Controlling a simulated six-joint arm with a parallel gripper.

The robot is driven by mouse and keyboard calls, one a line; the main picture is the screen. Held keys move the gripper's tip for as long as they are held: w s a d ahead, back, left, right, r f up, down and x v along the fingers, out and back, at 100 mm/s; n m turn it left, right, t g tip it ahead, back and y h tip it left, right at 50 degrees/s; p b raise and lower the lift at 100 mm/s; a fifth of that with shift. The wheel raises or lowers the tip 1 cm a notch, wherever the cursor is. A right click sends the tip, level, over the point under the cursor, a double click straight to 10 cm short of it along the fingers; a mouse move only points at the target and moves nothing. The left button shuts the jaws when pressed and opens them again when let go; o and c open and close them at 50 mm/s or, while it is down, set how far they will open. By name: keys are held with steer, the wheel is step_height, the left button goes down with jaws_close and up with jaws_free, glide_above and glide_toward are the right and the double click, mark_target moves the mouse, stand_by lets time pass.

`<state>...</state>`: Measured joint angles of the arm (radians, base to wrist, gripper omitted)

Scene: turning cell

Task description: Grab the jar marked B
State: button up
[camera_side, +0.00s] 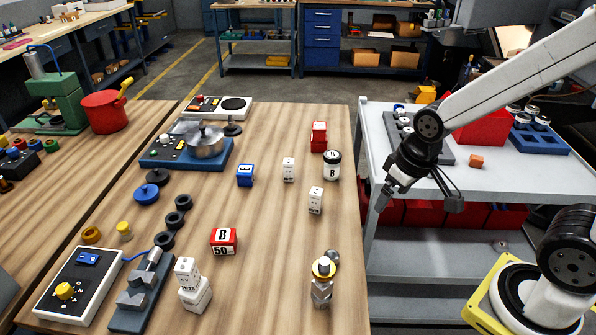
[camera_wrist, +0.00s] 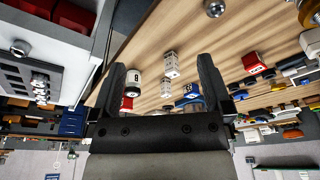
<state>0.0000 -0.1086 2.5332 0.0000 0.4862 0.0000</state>
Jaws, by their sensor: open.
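The jar marked B (camera_side: 332,165) is white with a dark lid and a black B on its front. It stands upright on the wooden table near its right edge. In the wrist view the jar (camera_wrist: 133,84) appears beyond the left finger, which lies close to its outline. My gripper (camera_side: 386,194) is to the right of the jar in the side view, near the gap between the wooden table and the grey bench. In the wrist view my gripper (camera_wrist: 161,64) has its two dark fingers wide apart, with nothing held between them.
A red box (camera_side: 319,137) stands just behind the jar. White labelled boxes (camera_side: 289,169) (camera_side: 316,200) and a blue B cube (camera_side: 245,175) are to its left or front. A red B 50 box (camera_side: 223,241) is farther forward. The grey bench (camera_side: 425,215) stands at right.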

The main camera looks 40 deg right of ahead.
steer(key=w+d+r+m+y, duration=0.1)
steer(key=w+d+m+y, duration=0.3)
steer(key=w+m, duration=0.4)
steer(key=w+d+r+m+y, duration=0.1)
steer(key=w+d+m+y, duration=0.2)
steer(key=w+m, duration=0.5)
steer(key=w+d+m+t+y, duration=0.45)
steer(key=w+d+m, duration=0.3)
steer(key=d, duration=0.45)
steer(key=m, duration=0.1)
glide_toward(332, 166)
steer(key=w, duration=0.3)
steer(key=shift+d+f, duration=0.35)
steer(key=shift+f, duration=0.55)
steer(key=shift+x, duration=1.35)
steer(key=shift+a, duration=0.1)
